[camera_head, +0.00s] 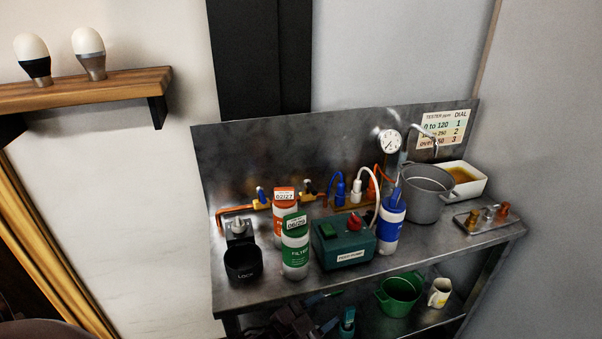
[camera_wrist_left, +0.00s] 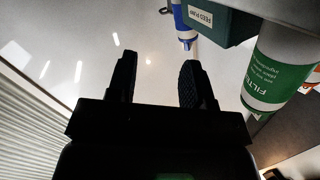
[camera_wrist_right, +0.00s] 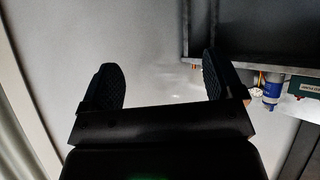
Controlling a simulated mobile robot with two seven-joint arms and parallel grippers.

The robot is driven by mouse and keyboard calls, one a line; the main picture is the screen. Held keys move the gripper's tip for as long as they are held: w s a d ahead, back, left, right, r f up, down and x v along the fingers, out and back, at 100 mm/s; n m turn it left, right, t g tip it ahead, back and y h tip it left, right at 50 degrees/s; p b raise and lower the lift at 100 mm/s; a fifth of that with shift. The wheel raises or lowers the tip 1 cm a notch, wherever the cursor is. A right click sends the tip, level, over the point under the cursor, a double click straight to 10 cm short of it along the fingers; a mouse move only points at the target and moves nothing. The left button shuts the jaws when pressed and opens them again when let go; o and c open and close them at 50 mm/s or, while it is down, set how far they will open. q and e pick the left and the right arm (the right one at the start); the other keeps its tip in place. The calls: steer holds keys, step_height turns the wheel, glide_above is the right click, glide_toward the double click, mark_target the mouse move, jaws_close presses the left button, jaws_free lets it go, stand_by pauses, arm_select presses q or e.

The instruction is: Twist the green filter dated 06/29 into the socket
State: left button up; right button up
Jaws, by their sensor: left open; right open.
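The green filter (camera_head: 295,246) with a white label reading 06/29 stands upright on the metal bench. It also shows at the right of the left wrist view (camera_wrist_left: 278,72). The socket (camera_head: 242,262) is a black cup marked LOCK, left of the green filter, below a wall fitting (camera_head: 238,229). My left gripper (camera_wrist_left: 158,78) is open and empty, apart from the filter; its dark shape is low in the head view, in front of the bench edge. My right gripper (camera_wrist_right: 166,82) is open and empty, away from the bench; I cannot make it out in the head view.
An orange filter (camera_head: 284,203) labelled 02/27 stands just behind the green one. A grey pot (camera_head: 426,196) is farther right. A green pot (camera_head: 400,294) and mug (camera_head: 439,292) are on the lower shelf.

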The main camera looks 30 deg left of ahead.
arm_select(q)
steer(key=w+d+r+m+g+h, duration=0.2)
steer(key=w+d+r+m+h, duration=0.1)
steer(key=d+r+m+h, duration=0.6)
step_height(320, 180, up, 16)
steer(key=m+g+y+p, duration=0.2)
steer(key=m+g+y, duration=1.2)
steer(key=m, duration=1.1)
glide_above(295, 214)
steer(key=shift+n, duration=0.3)
step_height(295, 214, down, 9)
steer(key=shift+f, duration=0.8)
arm_select(e)
steer(key=r, duration=0.1)
steer(key=w+r, duration=0.1)
steer(key=r, duration=0.1)
steer(key=shift+w+r+t, duration=0.25)
steer(key=shift+t, duration=0.05)
